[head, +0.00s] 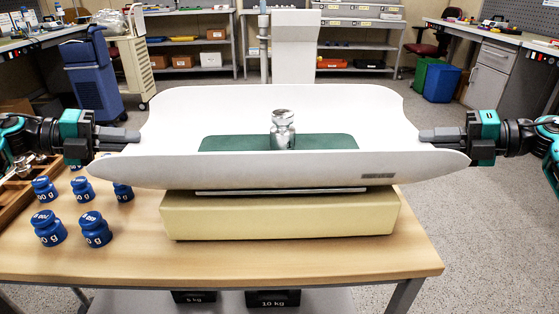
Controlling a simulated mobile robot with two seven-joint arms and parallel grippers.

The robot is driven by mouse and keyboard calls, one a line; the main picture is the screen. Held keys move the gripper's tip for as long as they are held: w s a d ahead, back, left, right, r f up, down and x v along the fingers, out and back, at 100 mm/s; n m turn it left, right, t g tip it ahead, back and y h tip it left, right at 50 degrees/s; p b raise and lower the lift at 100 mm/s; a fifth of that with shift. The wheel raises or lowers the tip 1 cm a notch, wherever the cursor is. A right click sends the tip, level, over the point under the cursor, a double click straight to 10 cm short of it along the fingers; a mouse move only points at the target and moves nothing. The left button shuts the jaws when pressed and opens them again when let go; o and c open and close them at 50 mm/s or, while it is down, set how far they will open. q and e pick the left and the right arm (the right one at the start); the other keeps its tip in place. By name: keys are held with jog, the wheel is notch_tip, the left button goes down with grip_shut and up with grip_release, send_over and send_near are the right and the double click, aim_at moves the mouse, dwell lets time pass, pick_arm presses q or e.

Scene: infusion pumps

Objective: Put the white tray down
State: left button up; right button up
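The wide white tray (180,120) is level in the middle of the head view, with raised ends left and right. A shiny metal weight (283,135) stands upright on the green mat (230,143) in it. My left gripper (132,137) is shut on the tray's left end and my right gripper (428,136) on its right end. The fingertips are partly hidden by the rim. Below the tray is a cream base (280,215) with a thin metal plate (280,190) on top. A dark shadow lies between them; I cannot tell whether tray and plate touch.
The base stands on a wooden table (300,262). Several blue weights (48,228) stand left of it, beside a wooden box (22,190). Black weights (272,299) sit below the table. The tabletop right of the base is clear. Shelves and a blue cart (92,70) are behind.

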pick_arm(q)
jog(key=o, duration=0.4)
jog(key=shift+r, duration=0.1)
jog(key=shift+c, duration=0.2)
pick_arm(e)
jog(key=o, duration=0.4)
jog(key=shift+r, duration=0.1)
jog(key=shift+c, duration=0.2)
pick_arm(q)
jog(key=v, duration=1.2)
pick_arm(e)
jog(key=v, duration=1.2)
